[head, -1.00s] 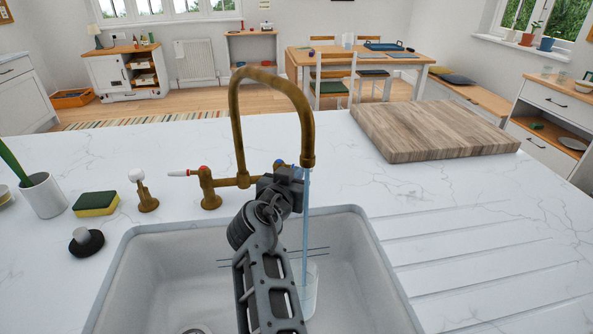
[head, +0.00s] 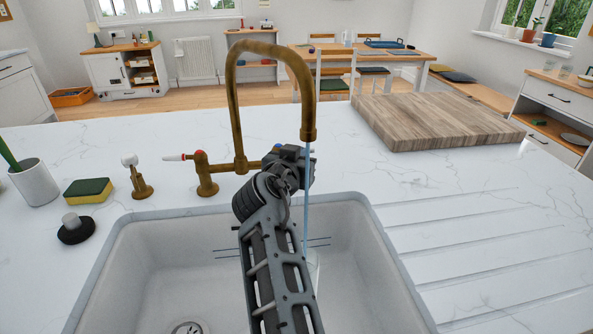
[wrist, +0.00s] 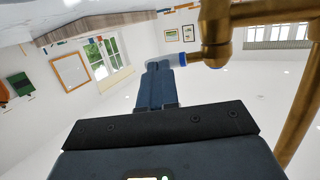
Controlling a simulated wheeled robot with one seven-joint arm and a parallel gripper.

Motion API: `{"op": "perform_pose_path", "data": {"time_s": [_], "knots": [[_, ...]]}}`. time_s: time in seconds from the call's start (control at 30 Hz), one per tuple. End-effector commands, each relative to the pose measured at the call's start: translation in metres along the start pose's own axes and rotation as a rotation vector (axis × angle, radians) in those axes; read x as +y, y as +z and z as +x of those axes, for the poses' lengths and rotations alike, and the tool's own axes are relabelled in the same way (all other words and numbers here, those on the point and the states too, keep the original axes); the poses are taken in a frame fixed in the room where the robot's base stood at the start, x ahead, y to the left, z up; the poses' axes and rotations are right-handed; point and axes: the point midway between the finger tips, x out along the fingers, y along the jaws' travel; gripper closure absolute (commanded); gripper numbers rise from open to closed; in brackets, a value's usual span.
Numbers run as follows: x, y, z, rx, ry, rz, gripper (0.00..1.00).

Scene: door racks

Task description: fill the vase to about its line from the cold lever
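The brass tap (head: 240,110) arches over the white sink (head: 160,260), and a thin water stream (head: 306,200) falls from its spout. The clear vase (head: 314,268) stands in the sink under the stream, mostly hidden behind my arm. Its line and water level cannot be made out. My gripper (head: 296,152) is at the tap's right side. In the wrist view its fingers (wrist: 165,72) are together, against or very close to the white, blue-banded cold lever (wrist: 197,57). Contact is unclear. The red-marked hot lever (head: 180,157) points left.
A sponge (head: 88,190), a cup (head: 35,182), a black stopper (head: 76,229) and a small brass fitting (head: 139,180) stand left of the sink. A wooden board (head: 435,122) lies behind right. The grooved drainer (head: 480,240) is clear.

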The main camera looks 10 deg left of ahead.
Motion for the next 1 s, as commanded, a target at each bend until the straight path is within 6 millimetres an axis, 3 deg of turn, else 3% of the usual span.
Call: {"op": "perform_pose_path", "data": {"time_s": [0.33,1.0], "knots": [[0.005,0.001,0.017,0.001,0.002,0.001,1.00],[0.009,-0.007,0.021,0.002,0.003,0.001,1.00]]}}
